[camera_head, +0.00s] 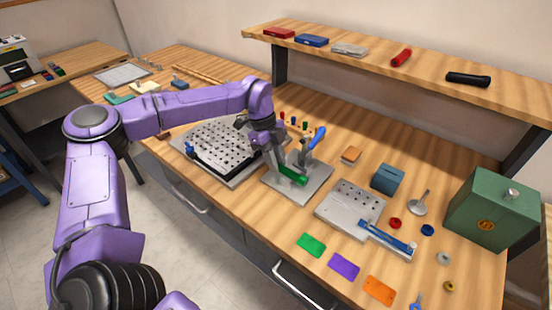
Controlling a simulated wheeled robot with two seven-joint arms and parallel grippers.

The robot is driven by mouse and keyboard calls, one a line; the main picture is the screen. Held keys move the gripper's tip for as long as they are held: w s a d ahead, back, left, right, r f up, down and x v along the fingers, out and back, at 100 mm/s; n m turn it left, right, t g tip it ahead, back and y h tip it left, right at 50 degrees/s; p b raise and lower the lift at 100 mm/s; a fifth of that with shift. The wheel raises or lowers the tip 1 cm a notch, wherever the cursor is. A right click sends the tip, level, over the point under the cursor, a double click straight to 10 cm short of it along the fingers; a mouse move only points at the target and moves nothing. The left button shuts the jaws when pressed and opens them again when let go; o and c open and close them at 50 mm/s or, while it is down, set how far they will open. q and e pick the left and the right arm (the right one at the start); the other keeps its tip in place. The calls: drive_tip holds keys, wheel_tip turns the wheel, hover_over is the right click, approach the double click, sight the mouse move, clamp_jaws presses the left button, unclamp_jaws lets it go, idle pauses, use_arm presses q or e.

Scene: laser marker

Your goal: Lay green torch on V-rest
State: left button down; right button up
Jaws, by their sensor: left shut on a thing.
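My left gripper (281,163) reaches down over the grey fixture plate (314,186) in the middle of the bench. It is shut on the green torch (293,178), of which only a short green stretch shows low beside the fingers. The V-rest seems to be the grey block on this plate, right at the torch; the gripper and torch partly hide it. I cannot tell whether the torch touches it. A blue-handled clamp (317,138) stands upright just behind. My right gripper is out of view.
A perforated plate (217,143) lies left of the fixture, under my left arm. A second perforated plate (350,207) lies to the right. A red torch (401,58) and a black torch (468,79) lie on the shelf. A green box (492,209) stands far right.

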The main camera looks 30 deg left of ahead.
use_arm(q)
drive_tip(key=shift+f, duration=0.15)
drive_tip(key=c, duration=0.9)
unclamp_jaws()
drive_tip(key=shift+c, duration=0.2)
drive_tip(key=b+v, duration=0.1)
drive_tip(key=v, duration=1.1)
drive_tip(key=shift+r, duration=0.2)
drive_tip(key=shift+f, duration=0.1)
